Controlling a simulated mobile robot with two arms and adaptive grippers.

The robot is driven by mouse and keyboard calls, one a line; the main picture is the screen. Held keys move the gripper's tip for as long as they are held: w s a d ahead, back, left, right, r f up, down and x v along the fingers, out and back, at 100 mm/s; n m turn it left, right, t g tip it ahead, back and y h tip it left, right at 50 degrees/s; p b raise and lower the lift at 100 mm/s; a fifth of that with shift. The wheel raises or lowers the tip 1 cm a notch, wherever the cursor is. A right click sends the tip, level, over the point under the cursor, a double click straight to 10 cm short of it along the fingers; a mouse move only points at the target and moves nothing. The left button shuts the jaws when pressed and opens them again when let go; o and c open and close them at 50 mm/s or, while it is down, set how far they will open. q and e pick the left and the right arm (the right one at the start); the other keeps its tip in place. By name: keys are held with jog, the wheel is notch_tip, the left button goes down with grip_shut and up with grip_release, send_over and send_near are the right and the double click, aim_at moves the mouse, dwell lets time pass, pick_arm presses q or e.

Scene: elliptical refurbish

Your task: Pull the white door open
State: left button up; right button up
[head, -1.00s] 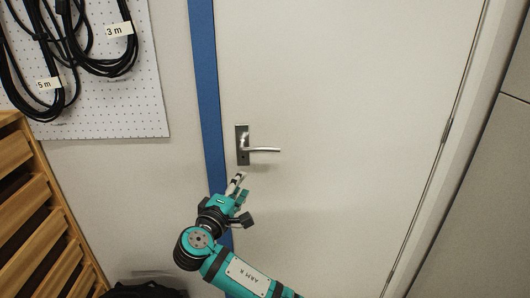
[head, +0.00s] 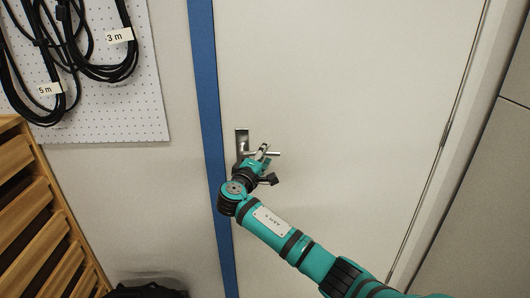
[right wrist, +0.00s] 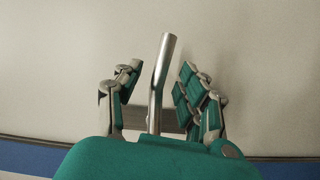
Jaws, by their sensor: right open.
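The white door (head: 340,80) fills the middle of the head view and looks shut in its blue frame (head: 204,90). Its metal lever handle (head: 242,140) sits on a dark plate near the door's left edge, with the lever pointing right. My right gripper (head: 264,152) is at the lever, partly covering it. In the right wrist view the lever (right wrist: 162,80) stands between the two open fingers of my right gripper (right wrist: 160,92), with gaps visible on both sides. My left gripper is not in view.
A pegboard (head: 130,100) with coiled black cables hangs on the wall at upper left. A wooden slatted unit (head: 40,215) stands at lower left, with a black object (head: 145,290) beside it. Hinges show along the door's right edge. A grey panel (head: 490,190) is at far right.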

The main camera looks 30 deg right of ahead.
jog(key=shift+w+d, duration=0.35)
jog(key=shift+d, duration=0.15)
grip_shut()
